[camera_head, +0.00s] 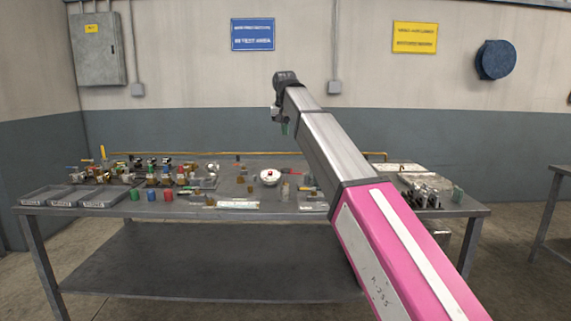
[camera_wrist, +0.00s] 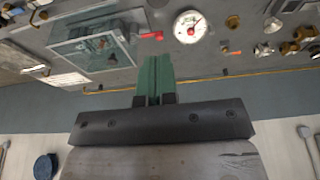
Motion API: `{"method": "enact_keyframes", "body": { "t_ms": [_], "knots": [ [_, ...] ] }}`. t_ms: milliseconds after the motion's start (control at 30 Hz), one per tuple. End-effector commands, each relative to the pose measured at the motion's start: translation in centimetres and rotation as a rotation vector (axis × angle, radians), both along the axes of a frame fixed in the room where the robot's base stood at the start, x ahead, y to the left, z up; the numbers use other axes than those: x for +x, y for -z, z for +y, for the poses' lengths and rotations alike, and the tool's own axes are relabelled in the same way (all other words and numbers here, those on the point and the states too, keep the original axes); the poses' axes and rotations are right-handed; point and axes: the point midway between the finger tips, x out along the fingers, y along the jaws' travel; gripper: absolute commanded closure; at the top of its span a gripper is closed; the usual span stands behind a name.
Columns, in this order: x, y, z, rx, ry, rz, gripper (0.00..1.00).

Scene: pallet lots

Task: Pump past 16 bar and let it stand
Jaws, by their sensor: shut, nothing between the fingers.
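A round white-faced pressure gauge (camera_head: 270,177) lies or stands near the middle of the steel bench (camera_head: 300,212). In the wrist view the gauge (camera_wrist: 190,27) shows a red needle, but its scale is too small to read. My gripper (camera_head: 285,128) is above the back of the bench, apart from the gauge. Its green fingers (camera_wrist: 155,72) are shut with nothing between them. In the wrist view the gauge is just beyond and right of the fingertips. A clear-topped box (camera_wrist: 95,50) with a red part (camera_wrist: 148,35) is left of it. I cannot pick out the pump for certain.
Valves and brass fittings (camera_head: 170,172) crowd the bench's left side, with grey bins (camera_head: 102,197) at its front left corner. Metal fittings (camera_head: 425,190) and a green cylinder (camera_head: 457,195) stand at the right. A brass pipe (camera_head: 240,154) runs along the back edge.

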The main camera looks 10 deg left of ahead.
Motion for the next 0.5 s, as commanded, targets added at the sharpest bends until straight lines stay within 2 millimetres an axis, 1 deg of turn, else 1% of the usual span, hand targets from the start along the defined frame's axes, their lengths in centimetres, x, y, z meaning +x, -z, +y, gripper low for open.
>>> {"method": "enact_keyframes", "body": {
  "t_ms": [167,267,500],
  "knots": [
    [0.1,0.5,0.0,0.000,0.000,0.001,1.00],
    [0.4,1.5,0.1,0.000,0.000,0.001,1.00],
    [1.6,5.6,0.3,0.000,0.000,0.002,1.00]
  ]
}}
